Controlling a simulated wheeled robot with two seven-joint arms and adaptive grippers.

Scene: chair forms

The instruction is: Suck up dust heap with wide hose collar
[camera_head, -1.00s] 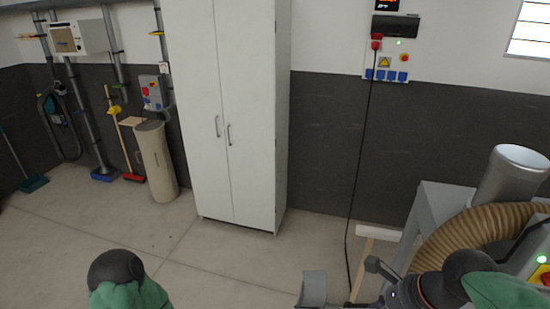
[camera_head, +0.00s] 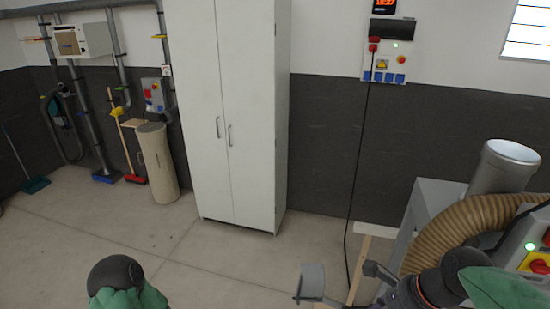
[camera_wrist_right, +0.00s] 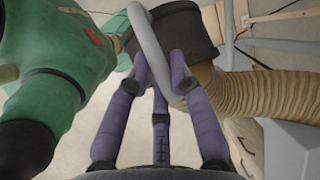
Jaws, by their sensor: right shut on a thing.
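In the right wrist view, the purple fingers of my right gripper (camera_wrist_right: 163,85) are closed around a grey curved bar. A tan ribbed hose (camera_wrist_right: 262,98) lies right beside the collar. No dust heap is visible. My left gripper is out of view.
The tan hose (camera_head: 455,232) curves around a grey metal stand (camera_head: 425,205) with a cylinder (camera_head: 503,165) at the right. A black cable (camera_head: 364,150) hangs from the wall. A white cabinet (camera_head: 240,120) stands at the back. The floor left of centre is clear.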

